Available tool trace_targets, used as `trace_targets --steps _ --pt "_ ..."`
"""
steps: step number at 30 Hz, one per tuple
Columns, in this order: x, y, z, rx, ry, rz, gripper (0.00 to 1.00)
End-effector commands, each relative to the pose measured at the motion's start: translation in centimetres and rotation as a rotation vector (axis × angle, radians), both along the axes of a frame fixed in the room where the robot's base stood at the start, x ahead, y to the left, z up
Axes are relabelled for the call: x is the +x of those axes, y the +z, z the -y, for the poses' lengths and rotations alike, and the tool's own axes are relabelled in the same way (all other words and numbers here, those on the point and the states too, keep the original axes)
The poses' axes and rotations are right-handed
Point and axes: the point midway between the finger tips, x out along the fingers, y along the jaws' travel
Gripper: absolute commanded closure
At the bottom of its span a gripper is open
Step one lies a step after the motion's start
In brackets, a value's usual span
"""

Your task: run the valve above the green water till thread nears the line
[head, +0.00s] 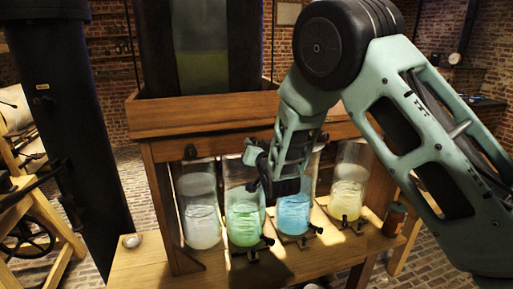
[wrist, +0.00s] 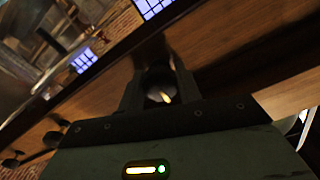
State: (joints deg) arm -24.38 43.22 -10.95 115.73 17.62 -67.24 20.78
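The green water (head: 243,224) stands in a glass jar on the bench, second from the left in the row. My gripper (head: 257,168) is in front of the upper part of this jar, just below the wooden ledge. It hides the valve above the green water in the head view. In the wrist view a dark round knob (wrist: 160,82) with a bright glint lies between the two fingers of my gripper (wrist: 157,88). Whether both fingers press on it, I cannot tell. The thread and the line on the jar are too small to make out.
A jar of whitish water (head: 201,222) stands left of the green one. Blue (head: 293,214) and yellow (head: 346,198) jars stand to the right, partly behind my arm. Small black taps jut from the jar fronts. A wooden ledge (head: 220,115) runs above.

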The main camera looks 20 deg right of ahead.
Motion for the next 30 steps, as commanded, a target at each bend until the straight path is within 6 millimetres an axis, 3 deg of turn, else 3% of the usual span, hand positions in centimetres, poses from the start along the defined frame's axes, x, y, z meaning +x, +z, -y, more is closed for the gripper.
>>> trace_targets --steps 5,16,26,30 --pt "-0.02 -0.13 -0.04 -0.053 0.001 0.0 0.88" --pt "-0.04 -0.1 -0.07 -0.566 0.001 0.0 0.88" --pt "-0.03 -0.05 0.01 -0.616 0.0 -0.001 0.88" --pt "-0.06 -0.18 -0.1 -0.726 0.002 0.001 0.88"
